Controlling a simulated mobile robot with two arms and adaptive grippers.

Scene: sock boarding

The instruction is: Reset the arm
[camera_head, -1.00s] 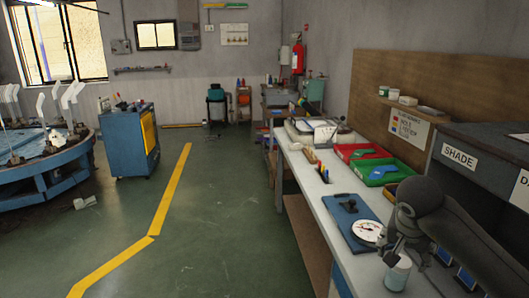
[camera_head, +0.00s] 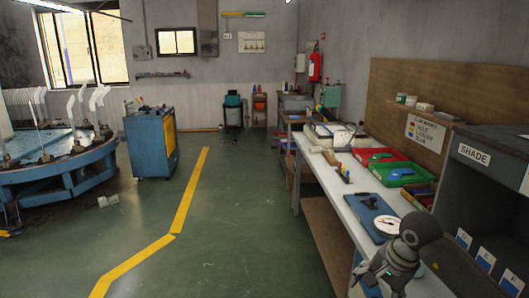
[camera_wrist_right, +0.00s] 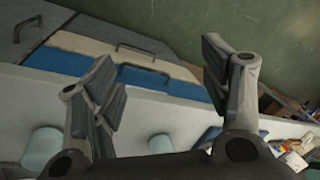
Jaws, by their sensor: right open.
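My right gripper (camera_head: 374,278) is at the lower right of the head view, beside the front edge of the long workbench (camera_head: 352,205). In the right wrist view its two fingers (camera_wrist_right: 160,68) are spread apart with nothing between them. Two pale teal cylinders (camera_wrist_right: 160,143) (camera_wrist_right: 42,148) show low in that view, apart from the fingers. My left gripper is not in view.
On the bench are a blue board with a white dial (camera_head: 388,225), a green tray (camera_head: 402,173), a red tray (camera_head: 377,157) and a grey rack marked SHADE (camera_head: 474,155). A blue cabinet (camera_head: 148,145) and round blue table (camera_head: 60,165) stand left.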

